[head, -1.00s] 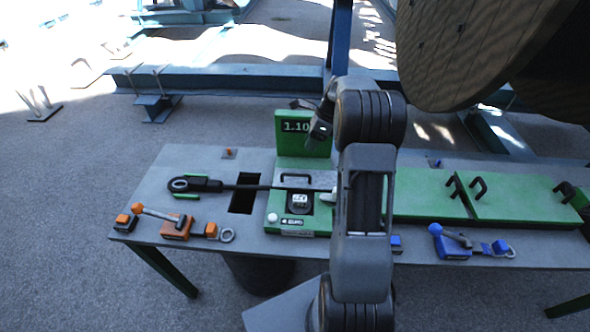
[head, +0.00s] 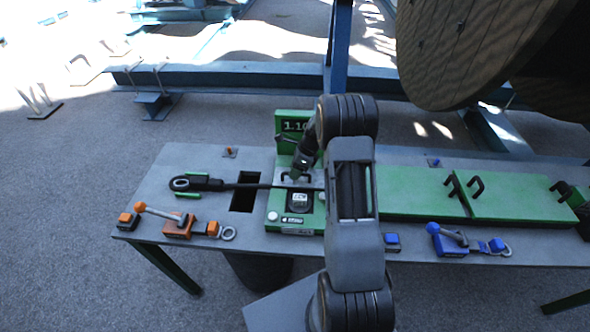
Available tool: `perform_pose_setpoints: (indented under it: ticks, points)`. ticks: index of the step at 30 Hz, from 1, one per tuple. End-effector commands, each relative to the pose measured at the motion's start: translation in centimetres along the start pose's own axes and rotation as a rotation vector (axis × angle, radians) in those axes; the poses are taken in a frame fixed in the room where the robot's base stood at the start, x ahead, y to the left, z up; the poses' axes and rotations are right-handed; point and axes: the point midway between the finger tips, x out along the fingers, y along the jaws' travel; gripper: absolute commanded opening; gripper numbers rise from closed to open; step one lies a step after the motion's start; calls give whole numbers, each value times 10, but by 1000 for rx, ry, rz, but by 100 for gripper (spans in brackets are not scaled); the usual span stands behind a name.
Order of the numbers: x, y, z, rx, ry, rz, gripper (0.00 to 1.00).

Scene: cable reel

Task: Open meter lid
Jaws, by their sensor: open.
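The green meter (head: 274,221) sits on the grey table, with a dark dial on its front part and an upright green board (head: 284,124) reading "1.10" at its back. A grey lid plate (head: 285,164) with a dark handle (head: 284,180) lies between board and dial. My arm hides the right part of the meter.
An orange lever clamp (head: 178,228) stands at the left and a blue lever clamp (head: 449,241) at the right. Green covers (head: 520,197) with dark handles lie on the right side. A large wooden reel (head: 460,50) hangs over the back right. A rectangular hole (head: 244,192) opens left of the meter.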

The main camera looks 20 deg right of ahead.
Motion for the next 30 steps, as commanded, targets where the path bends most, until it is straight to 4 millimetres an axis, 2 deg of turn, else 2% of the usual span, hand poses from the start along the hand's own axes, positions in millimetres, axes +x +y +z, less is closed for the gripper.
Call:
perform_pose_setpoints:
  ticks: [7, 20, 30]
  points:
    - [0, 0, 0, 0, 0, 0, 40]
    - [0, 0, 0, 0, 0, -1, 0]
    - [1, 1, 2, -1, 0, -2, 0]
